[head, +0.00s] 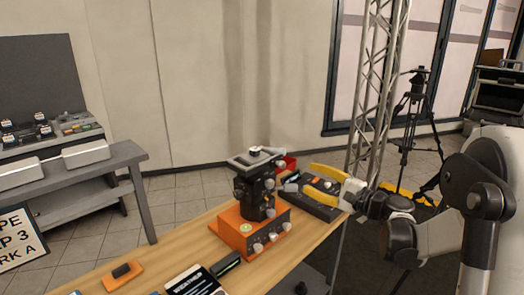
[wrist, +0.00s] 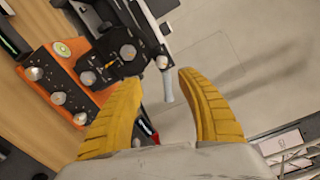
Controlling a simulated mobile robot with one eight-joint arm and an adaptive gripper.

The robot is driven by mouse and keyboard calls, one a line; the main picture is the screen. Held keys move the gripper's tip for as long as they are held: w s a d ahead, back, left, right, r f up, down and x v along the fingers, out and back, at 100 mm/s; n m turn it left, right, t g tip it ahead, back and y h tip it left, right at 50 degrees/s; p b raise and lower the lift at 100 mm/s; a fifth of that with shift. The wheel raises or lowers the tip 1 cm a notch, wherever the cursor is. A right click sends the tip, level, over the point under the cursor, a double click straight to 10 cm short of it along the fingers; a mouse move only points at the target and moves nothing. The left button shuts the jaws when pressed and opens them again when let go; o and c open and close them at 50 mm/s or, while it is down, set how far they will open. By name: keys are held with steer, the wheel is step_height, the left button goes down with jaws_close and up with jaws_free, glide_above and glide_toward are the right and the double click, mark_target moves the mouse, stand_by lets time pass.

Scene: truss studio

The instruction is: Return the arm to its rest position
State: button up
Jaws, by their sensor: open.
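My arm (head: 400,215) extends leftward from the right side of the head view. An orange box with knobs (head: 250,235) and a black device (head: 255,190) on top stands just left of my gripper. A light grey handle (wrist: 167,85) of the device shows between the fingertips; I cannot tell whether they touch it.
A dark control panel (head: 318,200) lies behind and below my gripper on the table (head: 150,282). A truss (head: 378,90) and a tripod (head: 411,120) stand at the back right. A grey bench (head: 125,155) is at left.

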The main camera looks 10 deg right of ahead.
steer(key=s+a+f+n+g+h, duration=0.1)
steer(key=s+a+n+g+h, duration=0.4)
steer(key=s+a, duration=0.7)
steer(key=s+d+f+n+h, duration=0.1)
steer(key=s+f+n, duration=0.1)
steer(key=s, duration=0.4)
steer(key=s+d+f+n+g+h, duration=0.1)
steer(key=s+d+n+h, duration=0.1)
steer(key=s+n, duration=0.2)
steer(key=s+d+f+n+g+h, duration=0.1)
steer(key=s+d+f+n+h, duration=0.1)
steer(key=s, duration=0.8)
steer(key=shift+f+n, duration=0.35)
steer(key=shift+n, duration=0.35)
